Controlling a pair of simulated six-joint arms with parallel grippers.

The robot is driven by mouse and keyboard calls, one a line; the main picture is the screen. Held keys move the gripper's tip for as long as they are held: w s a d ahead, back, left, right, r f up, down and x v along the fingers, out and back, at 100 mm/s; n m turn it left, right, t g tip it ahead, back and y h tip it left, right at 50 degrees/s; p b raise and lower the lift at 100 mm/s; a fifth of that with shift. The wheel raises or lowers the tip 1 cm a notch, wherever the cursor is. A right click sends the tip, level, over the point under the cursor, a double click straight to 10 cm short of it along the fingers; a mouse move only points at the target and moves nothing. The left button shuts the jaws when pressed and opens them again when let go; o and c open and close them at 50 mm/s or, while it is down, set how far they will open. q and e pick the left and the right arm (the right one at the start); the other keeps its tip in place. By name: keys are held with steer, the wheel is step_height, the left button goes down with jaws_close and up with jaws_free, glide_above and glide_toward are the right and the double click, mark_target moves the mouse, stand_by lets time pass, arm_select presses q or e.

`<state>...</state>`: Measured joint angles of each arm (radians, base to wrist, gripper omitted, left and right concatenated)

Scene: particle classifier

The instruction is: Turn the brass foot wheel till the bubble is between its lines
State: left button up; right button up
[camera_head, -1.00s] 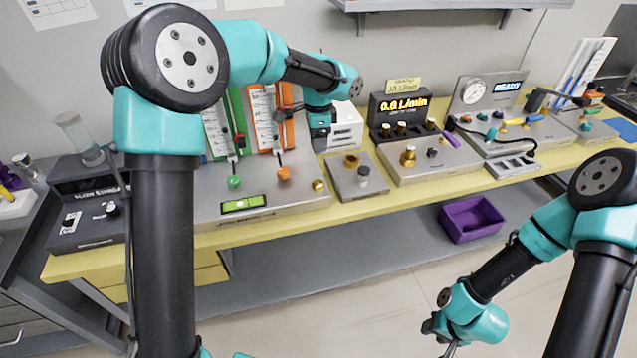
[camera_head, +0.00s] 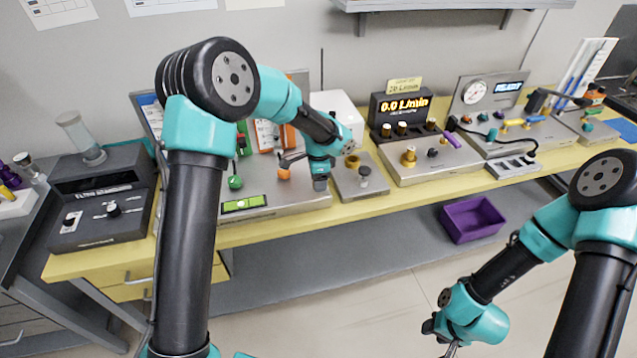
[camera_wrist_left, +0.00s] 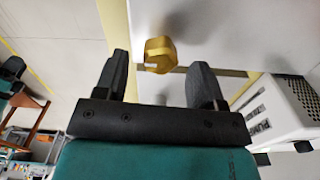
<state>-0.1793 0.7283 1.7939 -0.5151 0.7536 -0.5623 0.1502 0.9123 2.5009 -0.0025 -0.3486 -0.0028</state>
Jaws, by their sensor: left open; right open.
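The bubble level (camera_head: 243,203) is a bright green vial at the front of the grey metal panel (camera_head: 285,203) in the head view. Its bubble is too small there to place surely against the lines. My right gripper (camera_head: 447,342) is open, low at the bottom, away from the bench.
A small plate (camera_head: 350,190) with a brass knob and a grey knob stands just right of my left gripper. The green knob (camera_head: 235,182) and orange knob (camera_head: 284,174) are to its left. A white box (camera_head: 340,110) stands behind. The yellow bench edge (camera_head: 400,203) runs in front.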

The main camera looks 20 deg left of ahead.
arm_select(q)
steer(key=shift+f, duration=1.15)
steer(key=c, duration=0.9)
